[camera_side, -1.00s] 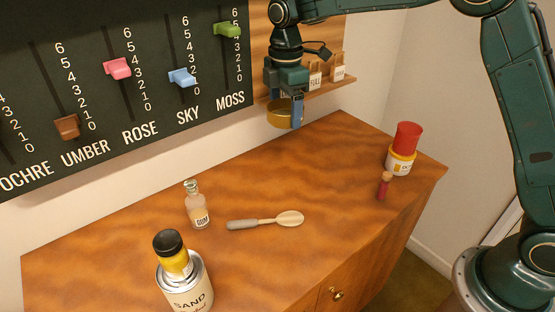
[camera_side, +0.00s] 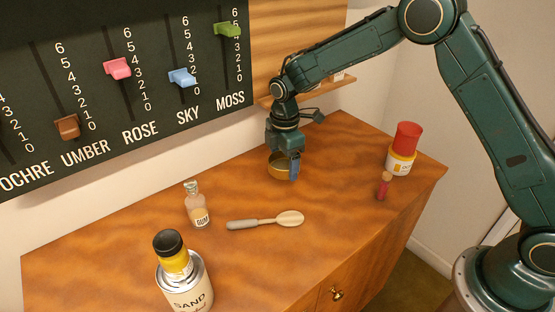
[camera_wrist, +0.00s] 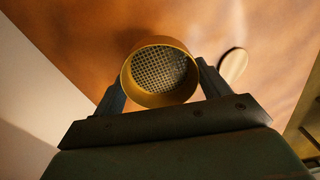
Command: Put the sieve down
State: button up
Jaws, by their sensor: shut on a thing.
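The sieve (camera_side: 277,168) is a short yellow ring with a grey mesh, seen clearly in the wrist view (camera_wrist: 160,72). My gripper (camera_side: 291,168) is shut on the sieve, with a finger on each side of the ring in the wrist view (camera_wrist: 160,88). In the side view the sieve is low over the back part of the wooden table top (camera_side: 330,215). I cannot tell whether its lower rim touches the wood. One blue finger hides part of the ring's right side.
A spoon (camera_side: 290,218) lies in front of the sieve. A gum bottle (camera_side: 196,205) and a sand tin (camera_side: 187,290) stand to the left. A red-topped jar (camera_side: 405,140) and a small red object (camera_side: 384,187) stand to the right. The slider board (camera_side: 130,90) is behind.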

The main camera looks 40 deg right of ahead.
aim_at(284, 168)
jog(key=shift+f, duration=2.2)
jog(key=shift+f, duration=0.1)
jog(key=o, duration=1)
jog(key=shift+r, duration=2.85)
jog(key=shift+r, duration=0.1)
